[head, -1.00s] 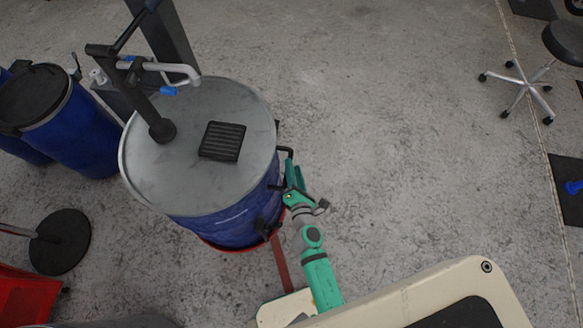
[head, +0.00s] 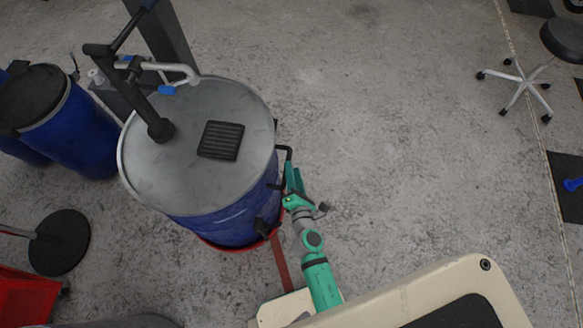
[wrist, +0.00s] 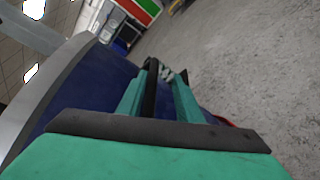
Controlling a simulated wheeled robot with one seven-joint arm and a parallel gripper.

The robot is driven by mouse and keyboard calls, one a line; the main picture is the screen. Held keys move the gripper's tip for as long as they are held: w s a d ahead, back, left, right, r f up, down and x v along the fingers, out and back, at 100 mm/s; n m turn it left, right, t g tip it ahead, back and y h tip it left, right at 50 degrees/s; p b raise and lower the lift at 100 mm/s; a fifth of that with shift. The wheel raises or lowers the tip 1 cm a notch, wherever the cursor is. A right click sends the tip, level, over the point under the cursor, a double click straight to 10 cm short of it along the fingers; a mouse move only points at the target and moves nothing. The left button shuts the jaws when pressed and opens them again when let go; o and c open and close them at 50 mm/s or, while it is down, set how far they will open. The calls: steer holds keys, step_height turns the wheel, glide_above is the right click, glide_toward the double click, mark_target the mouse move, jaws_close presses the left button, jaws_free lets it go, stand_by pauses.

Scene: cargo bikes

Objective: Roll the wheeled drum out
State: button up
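The wheeled drum (head: 225,225) is a blue barrel with a grey metal lid (head: 180,185), standing upright on a red base (head: 232,248). A black pump (head: 150,115) rises from the lid. A black bent handle (head: 287,150) stands out at the drum's right side. My gripper (head: 290,172) is at that side, by the handle. In the wrist view, the fingers of my gripper (wrist: 160,85) are apart, and a black bar (wrist: 150,88) runs between them, close to the left finger. A gap shows on its right. The drum's wheels are hidden.
Another blue drum (head: 75,135) stands to the left, near a dark post (head: 165,45). A round black stand base (head: 59,242) and a red box (head: 25,297) are at lower left. The floor to the right is clear up to a stool (head: 520,85).

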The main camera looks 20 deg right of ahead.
steer(key=v, duration=0.8)
steer(key=shift+s, duration=0.35)
steer(key=shift+a+r, duration=0.1)
steer(key=shift+r, duration=0.05)
